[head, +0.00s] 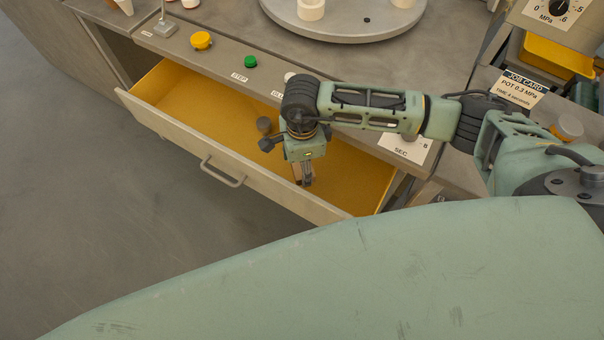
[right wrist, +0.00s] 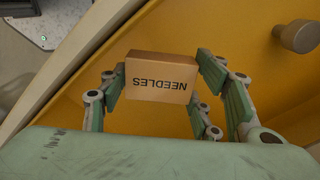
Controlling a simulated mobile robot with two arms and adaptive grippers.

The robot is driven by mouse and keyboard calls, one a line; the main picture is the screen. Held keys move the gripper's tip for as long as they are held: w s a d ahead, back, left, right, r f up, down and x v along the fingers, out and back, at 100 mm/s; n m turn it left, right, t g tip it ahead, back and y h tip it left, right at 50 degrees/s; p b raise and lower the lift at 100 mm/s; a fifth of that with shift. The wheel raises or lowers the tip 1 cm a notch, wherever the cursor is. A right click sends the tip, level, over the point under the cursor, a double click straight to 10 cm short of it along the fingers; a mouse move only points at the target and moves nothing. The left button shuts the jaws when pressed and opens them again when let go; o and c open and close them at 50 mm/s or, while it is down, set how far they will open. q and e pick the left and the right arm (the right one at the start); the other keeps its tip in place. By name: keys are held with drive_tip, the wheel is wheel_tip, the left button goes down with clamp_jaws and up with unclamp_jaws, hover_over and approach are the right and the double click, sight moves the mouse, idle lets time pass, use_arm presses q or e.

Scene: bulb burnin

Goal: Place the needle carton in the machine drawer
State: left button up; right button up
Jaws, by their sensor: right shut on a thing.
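The needle carton (right wrist: 160,77) is a small brown box marked NEEDLES, upside down in the right wrist view. My right gripper (head: 303,182) is shut on it, with the green fingers on both sides of the box. In the head view the carton is mostly hidden by the gripper. The machine drawer (head: 180,91) is pulled open, with a yellow inside and a pale front. The gripper points down over the right half of the drawer. The yellow drawer floor shows behind the carton in the wrist view; I cannot tell whether the carton touches it. My left gripper is not in view.
The drawer front has a grey handle (head: 222,171). The machine top above carries a yellow button (head: 201,40), a green button (head: 250,62) and a round turntable (head: 345,27). A job card (head: 521,87) stands at the right. The drawer's left part looks empty.

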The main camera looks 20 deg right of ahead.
drive_tip(key=shift+f, duration=3.45)
drive_tip(key=shift+f, duration=0.2)
drive_tip(key=o, duration=1.1)
drive_tip(key=shift+c, duration=0.2)
drive_tip(key=shift+r, duration=0.1)
drive_tip(key=shift+r, duration=0.1)
wheel_tip(320, 180, up, 8)
drive_tip(key=shift+f, duration=0.2)
